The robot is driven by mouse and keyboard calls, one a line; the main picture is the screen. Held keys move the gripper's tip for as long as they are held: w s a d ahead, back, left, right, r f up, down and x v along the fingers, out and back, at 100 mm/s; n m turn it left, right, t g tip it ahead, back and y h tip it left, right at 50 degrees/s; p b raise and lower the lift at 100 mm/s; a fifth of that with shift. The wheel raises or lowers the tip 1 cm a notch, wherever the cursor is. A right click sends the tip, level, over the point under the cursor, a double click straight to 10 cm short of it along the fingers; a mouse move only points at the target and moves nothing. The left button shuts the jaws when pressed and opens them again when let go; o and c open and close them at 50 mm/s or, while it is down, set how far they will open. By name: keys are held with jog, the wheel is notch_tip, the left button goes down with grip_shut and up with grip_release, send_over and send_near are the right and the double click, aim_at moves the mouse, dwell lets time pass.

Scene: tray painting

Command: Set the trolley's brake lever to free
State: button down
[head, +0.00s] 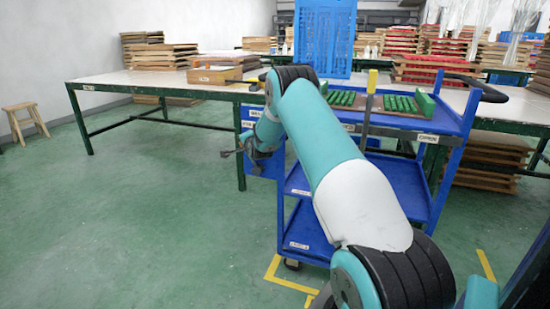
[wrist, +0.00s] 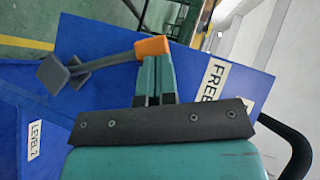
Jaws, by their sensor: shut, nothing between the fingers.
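The trolley (head: 313,215) is blue, with shelves and a small side panel at its left end. In the wrist view a grey lever (wrist: 100,63) runs from grey blocks on the left to an orange end piece (wrist: 153,47). A white label reading FREE (wrist: 213,80) is on the blue panel (wrist: 100,35), right of the orange piece. My gripper (wrist: 154,66) is shut and empty, its fingertips right at the orange piece; I cannot tell whether they touch. In the head view my gripper (head: 246,150) is beside the panel, small and partly unclear.
A long table (head: 130,80) is behind, left. Green floor (head: 130,220) at the left is clear. A LEVEL 2 label (wrist: 35,140) shows in the wrist view.

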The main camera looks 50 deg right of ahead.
dwell(0.5)
jog(key=d+r+p+v, duration=0.1)
jog(key=d+p+v, duration=0.1)
jog(key=v, duration=1.1)
jog(key=shift+s+d+r, duration=0.15)
jog(key=shift+s+r, duration=0.1)
jog(key=shift+r, duration=0.1)
